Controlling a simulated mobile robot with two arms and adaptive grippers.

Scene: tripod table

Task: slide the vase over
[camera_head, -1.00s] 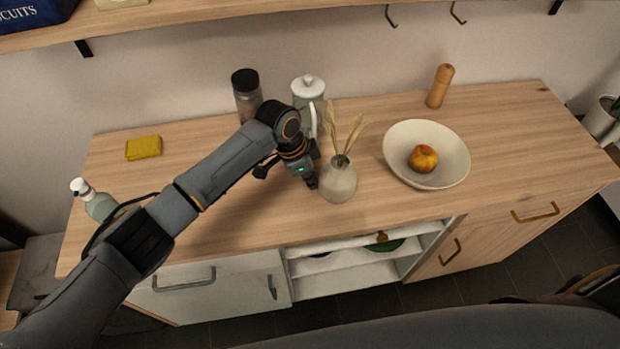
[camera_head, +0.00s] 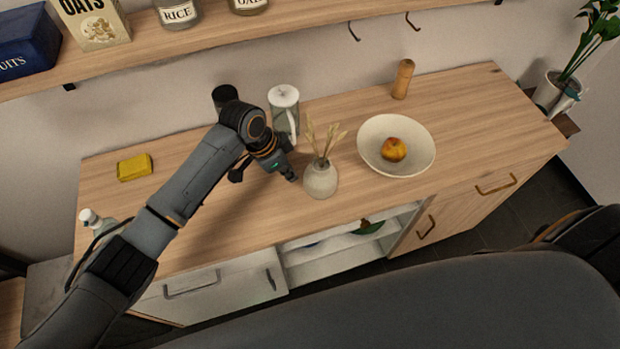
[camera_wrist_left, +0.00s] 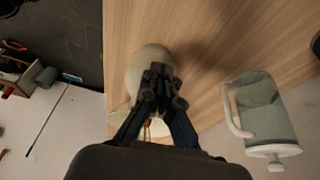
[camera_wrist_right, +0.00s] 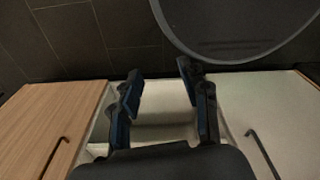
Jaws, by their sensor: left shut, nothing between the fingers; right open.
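The vase (camera_head: 320,181) is a small, round, pale grey pot holding dried stems. It stands upright on the wooden counter (camera_head: 230,215), left of the bowl and in front of the glass jug. My left gripper (camera_head: 290,176) is shut and empty, low at the vase's left side with what looks like a small gap. In the left wrist view the closed fingertips (camera_wrist_left: 160,80) overlap the vase (camera_wrist_left: 148,58), so contact is hard to judge there. My right gripper (camera_wrist_right: 158,85) is open and empty, facing the cabinet front and dark floor.
A white bowl (camera_head: 373,160) with a fruit (camera_head: 393,149) stands right of the vase. The lidded jug (camera_head: 284,112) and a dark-lidded jar (camera_head: 224,97) are behind my left arm. A wooden mill (camera_head: 403,79) stands at the back. A yellow sponge (camera_head: 134,167) lies left.

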